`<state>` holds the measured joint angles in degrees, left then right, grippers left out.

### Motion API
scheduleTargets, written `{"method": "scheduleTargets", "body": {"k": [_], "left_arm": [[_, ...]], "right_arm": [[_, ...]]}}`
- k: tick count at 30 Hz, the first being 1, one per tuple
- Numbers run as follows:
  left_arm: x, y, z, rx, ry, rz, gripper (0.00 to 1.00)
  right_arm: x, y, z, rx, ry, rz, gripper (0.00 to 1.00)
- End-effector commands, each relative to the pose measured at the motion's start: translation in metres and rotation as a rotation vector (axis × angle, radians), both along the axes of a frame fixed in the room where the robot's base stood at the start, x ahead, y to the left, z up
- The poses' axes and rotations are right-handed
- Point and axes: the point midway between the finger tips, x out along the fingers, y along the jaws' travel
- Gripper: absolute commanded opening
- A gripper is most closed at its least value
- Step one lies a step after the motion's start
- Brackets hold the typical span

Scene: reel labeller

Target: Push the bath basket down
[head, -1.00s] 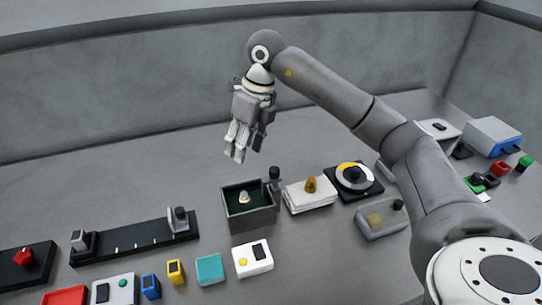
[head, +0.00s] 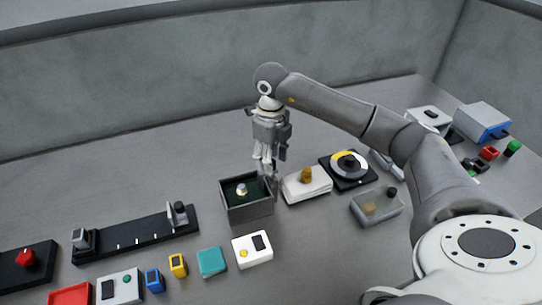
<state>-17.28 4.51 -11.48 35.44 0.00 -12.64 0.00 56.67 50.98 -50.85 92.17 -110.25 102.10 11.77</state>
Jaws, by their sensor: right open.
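The bath is a grey open-topped box (head: 250,211) with a dark green inside, near the middle of the head view. A small pale, rounded thing (head: 241,189) shows inside it; I cannot tell whether it is part of the basket. A dark upright piece (head: 274,186) stands at the bath's back right corner, mostly hidden behind my fingers. My right gripper (head: 266,168) points down over that corner, open, with its fingertips close to the dark piece. I cannot tell whether they touch. My left gripper is not in view.
A white box with a brass knob (head: 306,177) and a black plate with a round dial (head: 347,168) stand right of the bath. A black rail (head: 135,238) lies left. A white box with a yellow button (head: 252,250) is in front. The table behind is clear.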

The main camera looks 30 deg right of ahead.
Motion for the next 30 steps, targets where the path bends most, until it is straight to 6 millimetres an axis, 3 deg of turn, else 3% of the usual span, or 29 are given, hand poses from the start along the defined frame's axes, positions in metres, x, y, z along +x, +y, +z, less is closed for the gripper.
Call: {"method": "scheduleTargets", "body": {"k": [11,21,30], "left_arm": [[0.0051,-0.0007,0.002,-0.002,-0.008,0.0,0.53],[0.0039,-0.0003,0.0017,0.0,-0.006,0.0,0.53],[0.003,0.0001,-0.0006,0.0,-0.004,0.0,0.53]], "right_arm": [[-0.0001,0.0004,-0.0072,0.0,0.0,0.001,0.46],[0.0,0.0004,-0.0069,0.0,0.0,0.001,0.02],[-0.0001,0.0002,-0.0094,0.0,0.0,0.0,0.0]]}}
